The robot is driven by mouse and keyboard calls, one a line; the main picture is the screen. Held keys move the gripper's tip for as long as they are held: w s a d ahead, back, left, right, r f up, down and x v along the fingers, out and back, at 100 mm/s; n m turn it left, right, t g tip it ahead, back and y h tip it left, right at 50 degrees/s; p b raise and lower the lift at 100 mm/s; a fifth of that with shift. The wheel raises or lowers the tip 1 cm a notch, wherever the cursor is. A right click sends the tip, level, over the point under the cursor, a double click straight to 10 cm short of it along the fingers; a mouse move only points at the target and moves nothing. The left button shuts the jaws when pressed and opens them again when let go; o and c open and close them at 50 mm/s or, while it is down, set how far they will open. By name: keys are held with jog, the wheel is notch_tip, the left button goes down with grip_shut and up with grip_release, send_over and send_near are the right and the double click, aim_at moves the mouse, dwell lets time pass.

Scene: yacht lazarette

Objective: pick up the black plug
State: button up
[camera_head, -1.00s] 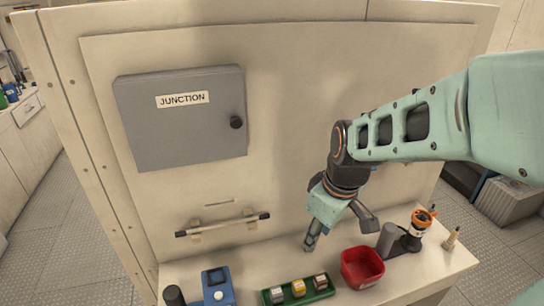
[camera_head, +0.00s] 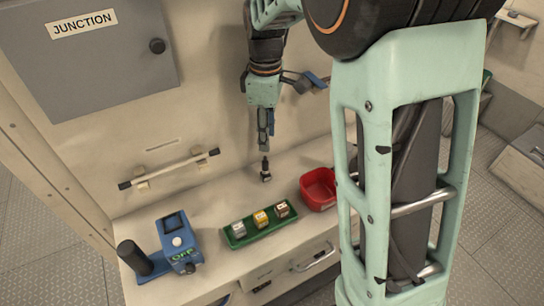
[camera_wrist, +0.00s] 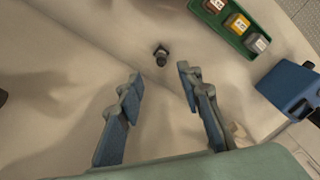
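The black plug (camera_head: 265,171) is a small dark piece standing upright on the pale counter, left of the red bin. In the wrist view the plug (camera_wrist: 161,56) shows at the upper middle, ahead of the fingertips and roughly in line with the gap between them. My gripper (camera_head: 264,146) points down above the plug, its tips close to the plug's top in the head view. In the wrist view my gripper (camera_wrist: 158,75) has its two blue-grey fingers apart with nothing between them.
The red bin (camera_head: 312,202) is to the right. A green tray (camera_head: 232,242) with small blocks lies in front. A blue device (camera_head: 178,243) and black cylinder (camera_head: 133,258) are at left. A rail (camera_head: 170,170) and grey junction box (camera_head: 100,80) are on the wall behind.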

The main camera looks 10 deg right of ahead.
aim_at(265, 157)
jog(key=f, duration=0.7)
jog(key=f+p, duration=0.1)
jog(key=f, duration=0.2)
jog(key=shift+a+f, duration=0.15)
jog(key=shift+a, duration=0.2)
jog(key=shift+c, duration=0.2)
grip_shut()
